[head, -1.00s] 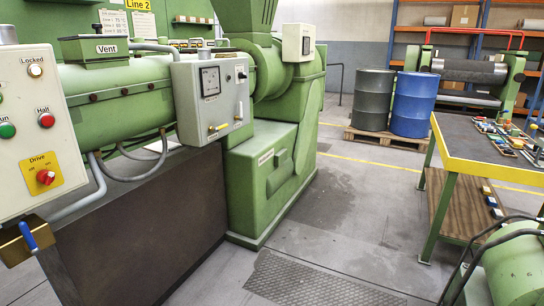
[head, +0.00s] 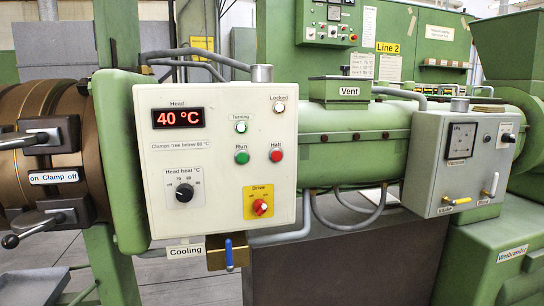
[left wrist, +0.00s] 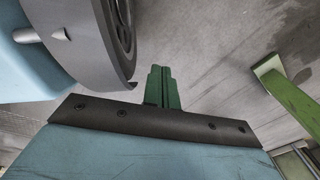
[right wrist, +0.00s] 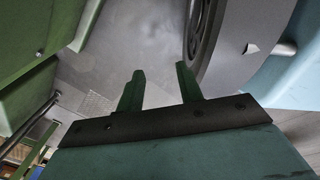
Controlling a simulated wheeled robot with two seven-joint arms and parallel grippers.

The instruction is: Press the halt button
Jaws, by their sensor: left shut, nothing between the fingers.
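The halt button is a red round button (head: 276,155) under the label "Halt" on the white control panel (head: 218,215) in the head view. A green Run button (head: 242,157) is to its left. Neither gripper shows in the head view. In the left wrist view my left gripper (left wrist: 162,70) has its green fingers together, with nothing between them. In the right wrist view my right gripper (right wrist: 160,75) has its two fingers apart and nothing between them. Both grippers point down over grey floor, and no button shows near either of them.
The panel also has a 40 °C display (head: 180,117), a head heat knob (head: 184,191) and a red drive switch (head: 260,207) on yellow. A blue-handled cooling valve (head: 229,254) sits below. Clamp handles (head: 25,140) stick out at the left, and a grey gauge box (head: 462,165) stands at the right.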

